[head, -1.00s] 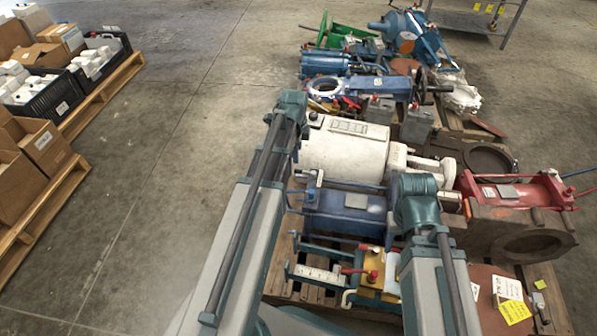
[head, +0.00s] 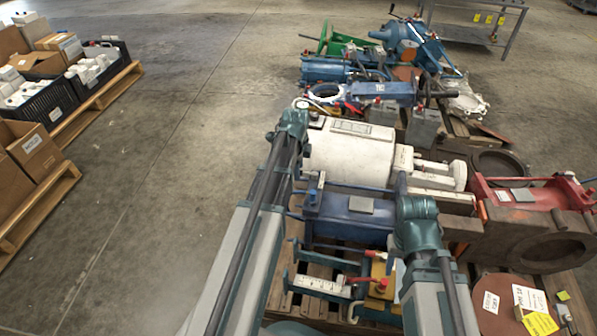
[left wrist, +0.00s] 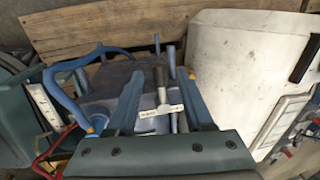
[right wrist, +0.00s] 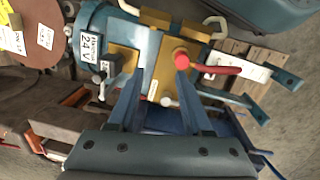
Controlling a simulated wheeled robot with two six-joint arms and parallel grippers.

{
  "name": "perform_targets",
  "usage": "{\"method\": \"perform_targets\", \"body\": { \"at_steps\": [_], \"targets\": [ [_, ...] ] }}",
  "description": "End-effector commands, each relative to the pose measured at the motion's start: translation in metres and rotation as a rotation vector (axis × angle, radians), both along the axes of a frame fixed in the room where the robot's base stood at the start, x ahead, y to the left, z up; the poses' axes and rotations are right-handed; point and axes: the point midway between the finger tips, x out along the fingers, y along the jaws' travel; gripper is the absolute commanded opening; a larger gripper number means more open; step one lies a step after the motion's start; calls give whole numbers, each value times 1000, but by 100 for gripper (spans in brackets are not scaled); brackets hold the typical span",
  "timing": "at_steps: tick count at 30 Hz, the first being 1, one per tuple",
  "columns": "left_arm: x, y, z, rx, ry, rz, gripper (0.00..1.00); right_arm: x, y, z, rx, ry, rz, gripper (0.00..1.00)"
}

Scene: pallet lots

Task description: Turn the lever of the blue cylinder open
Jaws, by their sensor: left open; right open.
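The blue cylinder (head: 350,218) lies on the pallet between my two arms, in front of the white cylinder. In the left wrist view its blue body (left wrist: 100,88) has a grey upright lever (left wrist: 161,85) with a small white label at its foot. My left gripper (left wrist: 160,75) is open, and the lever shows between its fingers in the picture; I see no contact and cannot tell the depth. My right gripper (right wrist: 158,72) is open and empty over a teal and yellow device (right wrist: 157,55) with a red handle (right wrist: 205,66). My arms hide both grippers in the head view.
The large white cylinder (head: 348,150) stands close beside the blue one. A red machine (head: 520,195) and brown block are at the right. Blue and green machines (head: 410,40) fill the far pallets. Boxes and crates (head: 45,95) stand at the left. The floor between is clear.

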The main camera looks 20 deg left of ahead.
Motion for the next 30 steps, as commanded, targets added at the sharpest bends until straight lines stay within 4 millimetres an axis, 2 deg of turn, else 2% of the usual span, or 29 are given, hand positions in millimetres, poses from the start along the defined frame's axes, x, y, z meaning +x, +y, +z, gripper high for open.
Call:
{"method": "perform_targets", "body": {
  "at_steps": [3, 4, 12, 30],
  "targets": [
    [0, 0, 1, 0, 0, 0, 52, 0, 0, 1, 0, 0, 0, 50],
    [0, 0, 1, 0, 0, 0, 49, 0, 0, 1, 0, 0, 0, 50],
    [0, 0, 1, 0, 0, 0, 0, 0, 0, 1, 0, 0, 0, 50],
    [0, 0, 1, 0, 0, 0, 0, 0, 0, 1, 0, 0, 0, 50]
  ]
}}
